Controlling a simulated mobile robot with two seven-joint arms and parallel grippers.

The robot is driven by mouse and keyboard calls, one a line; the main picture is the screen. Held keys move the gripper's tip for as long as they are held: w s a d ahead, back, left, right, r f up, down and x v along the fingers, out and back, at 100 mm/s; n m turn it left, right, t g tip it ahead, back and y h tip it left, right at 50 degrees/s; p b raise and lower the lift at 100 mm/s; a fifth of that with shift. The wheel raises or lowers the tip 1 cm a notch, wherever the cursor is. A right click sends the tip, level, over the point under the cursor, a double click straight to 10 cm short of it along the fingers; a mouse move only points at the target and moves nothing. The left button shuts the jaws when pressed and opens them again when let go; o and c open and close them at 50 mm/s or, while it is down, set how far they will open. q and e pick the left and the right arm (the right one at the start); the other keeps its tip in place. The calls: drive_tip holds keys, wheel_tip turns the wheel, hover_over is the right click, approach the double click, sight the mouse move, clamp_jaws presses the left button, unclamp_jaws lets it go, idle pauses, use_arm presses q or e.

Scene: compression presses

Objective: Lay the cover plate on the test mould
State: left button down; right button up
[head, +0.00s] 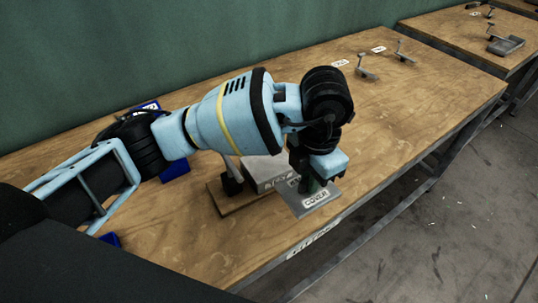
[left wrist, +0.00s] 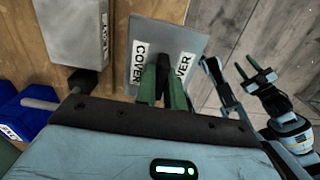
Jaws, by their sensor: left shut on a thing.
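The cover plate (head: 322,205) is a thin grey plate with white COVER labels. It also shows in the left wrist view (left wrist: 140,28). My left gripper (head: 310,184) is shut on it, with the green fingers (left wrist: 158,82) at the plate's middle. A grey block (head: 262,170), which looks like the test mould, stands on a wooden board to the left of the plate, partly hidden by my arm. In the left wrist view this block (left wrist: 75,28) is apart from the plate. My right gripper (left wrist: 257,73) shows at the right there, its fingers apart and empty.
The wooden bench (head: 385,120) is clear to the right. Small metal clamps (head: 367,68) and labels stand at its far end. A blue bin (left wrist: 25,108) lies left of the board. The bench's front edge is close to the plate, with floor beyond.

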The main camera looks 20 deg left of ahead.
use_arm(q)
drive_tip(key=w+a, duration=0.6)
drive_tip(key=a, duration=0.1)
drive_tip(key=w+a+f, duration=0.1)
drive_tip(key=w+a, duration=0.2)
drive_tip(key=a, duration=0.1)
drive_tip(key=shift+w+f, duration=0.1)
drive_tip(key=shift+w, duration=0.05)
drive_tip(key=f, duration=0.2)
drive_tip(key=shift+w+a+f+p, duration=0.2)
drive_tip(key=shift+a+f+p, duration=0.1)
drive_tip(key=shift+a+f, duration=0.1)
drive_tip(key=shift+d+f, duration=0.1)
drive_tip(key=shift+f, duration=0.3)
drive_tip(key=shift+f, duration=0.1)
drive_tip(key=c, duration=1.9)
unclamp_jaws()
drive_tip(key=shift+f, duration=0.1)
drive_tip(key=o, duration=0.4)
wheel_tip(320, 180, up, 12)
drive_tip(key=shift+r, duration=0.2)
